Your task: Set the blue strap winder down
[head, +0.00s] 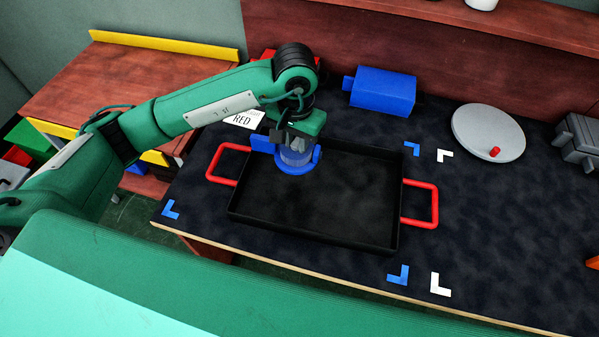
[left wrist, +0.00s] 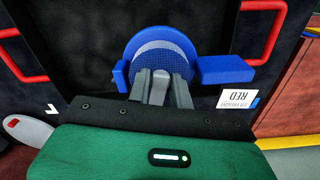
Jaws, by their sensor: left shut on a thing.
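The blue strap winder (head: 298,162) is a round blue piece with a pale band and blocky blue arms. My left gripper (head: 297,140) is shut on it, over the back left part of the black tray with red handles (head: 345,232). In the left wrist view the winder (left wrist: 160,52) shows beyond the fingers of my left gripper (left wrist: 161,80). I cannot tell whether the winder touches the tray floor. My right gripper is in neither view.
A blue block-shaped thing (head: 383,91) stands behind the tray. A grey disc with a red knob (head: 488,133) lies to the right. A card reading RED (head: 243,119) lies at the back left. Blue and white corner marks surround the tray. The tray's middle and right are empty.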

